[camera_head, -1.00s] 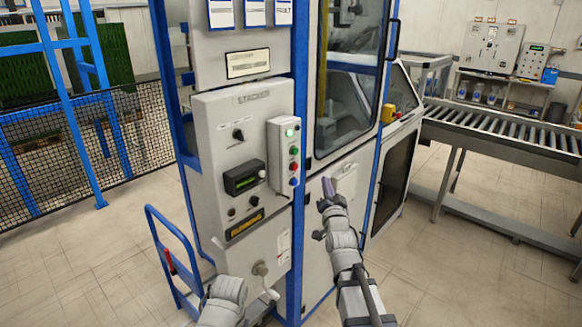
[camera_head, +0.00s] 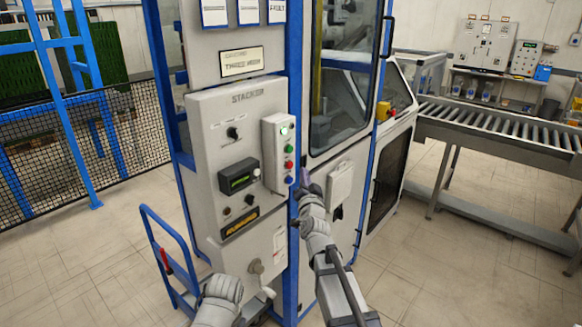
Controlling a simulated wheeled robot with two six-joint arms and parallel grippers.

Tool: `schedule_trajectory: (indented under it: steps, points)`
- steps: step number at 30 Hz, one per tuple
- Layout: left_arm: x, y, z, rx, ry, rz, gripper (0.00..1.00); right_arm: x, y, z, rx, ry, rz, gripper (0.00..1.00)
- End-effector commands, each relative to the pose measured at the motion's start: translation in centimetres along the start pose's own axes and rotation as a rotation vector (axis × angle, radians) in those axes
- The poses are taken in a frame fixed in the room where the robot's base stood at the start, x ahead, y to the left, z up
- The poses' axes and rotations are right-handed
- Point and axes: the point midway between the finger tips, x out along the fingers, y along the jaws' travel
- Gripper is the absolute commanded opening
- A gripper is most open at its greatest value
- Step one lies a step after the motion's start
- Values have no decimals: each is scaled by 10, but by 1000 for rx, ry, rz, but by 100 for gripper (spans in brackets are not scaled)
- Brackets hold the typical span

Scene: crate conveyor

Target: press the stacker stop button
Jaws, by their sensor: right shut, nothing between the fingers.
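The stacker control panel (camera_head: 225,125) is a grey cabinet front marked STACKER. A pale button box (camera_head: 270,140) is fixed at its right edge. Its face has a pale lamp or button (camera_head: 284,130) on top, then a green button (camera_head: 289,149), a red button (camera_head: 289,164) and a blue button (camera_head: 289,180) in a column. My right gripper (camera_head: 304,178) is shut and empty, with its tip just right of the box's lower end, near the blue button. I cannot tell whether it touches the box. My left gripper (camera_head: 265,298) is low in front of the cabinet; its fingers are unclear.
A blue upright post (camera_head: 298,80) runs just behind the button box. A machine door with a window (camera_head: 345,90) stands to the right. A blue hand cart (camera_head: 165,250) is at lower left. A roller conveyor (camera_head: 490,122) lies at the right, with clear floor before it.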

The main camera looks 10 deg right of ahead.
Motion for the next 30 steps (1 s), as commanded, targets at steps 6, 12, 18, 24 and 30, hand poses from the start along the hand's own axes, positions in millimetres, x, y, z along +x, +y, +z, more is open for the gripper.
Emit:
schedule_trajectory:
  steps: [6,12,18,24,30]
  points:
    - [0,0,0,0,0,0,50,14,-10,10,0,0,-1,0]
    - [0,0,0,0,0,0,50,16,-12,12,-1,1,1,0]
    - [0,0,0,0,0,0,50,16,-12,12,-1,1,1,0]
    - [0,0,0,0,0,0,50,16,-12,12,-1,1,1,0]
    - [0,0,0,0,0,0,50,16,-12,12,-1,1,1,0]
